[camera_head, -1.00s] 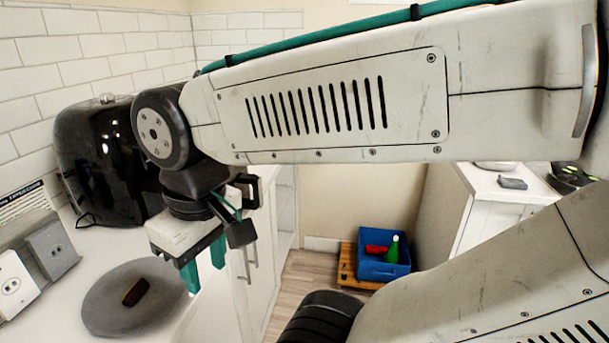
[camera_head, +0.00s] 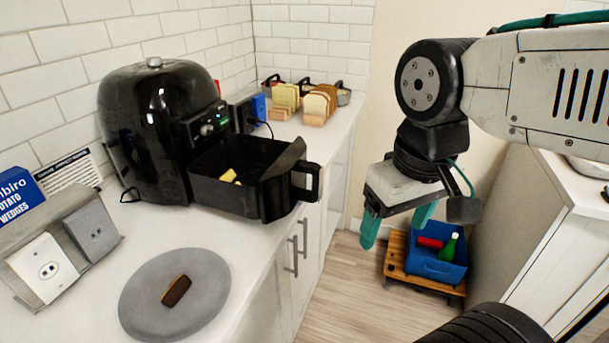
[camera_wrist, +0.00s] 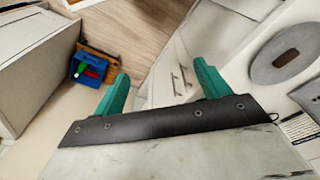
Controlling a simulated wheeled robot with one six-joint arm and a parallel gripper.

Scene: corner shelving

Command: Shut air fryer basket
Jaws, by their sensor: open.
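The black air fryer (camera_head: 155,135) stands on the white counter at the left in the head view. Its basket (camera_head: 235,195) is pulled well out towards the right, with some yellow pieces inside. The basket's handle (camera_head: 305,182) points right, past the counter's front edge. My gripper (camera_head: 395,230) is open and empty, apart from the handle and to its right, over the floor. In the wrist view its two teal fingers (camera_wrist: 160,95) are spread with nothing between them. The air fryer does not show in the wrist view.
A grey round plate (camera_head: 205,285) with a brown piece lies on the counter in front. Sockets (camera_head: 68,250) and a blue box stand left. Bread racks (camera_head: 300,105) are at the back. A blue crate (camera_head: 437,268) sits on a wooden dolly on the floor. The aisle floor (camera_head: 335,285) is free.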

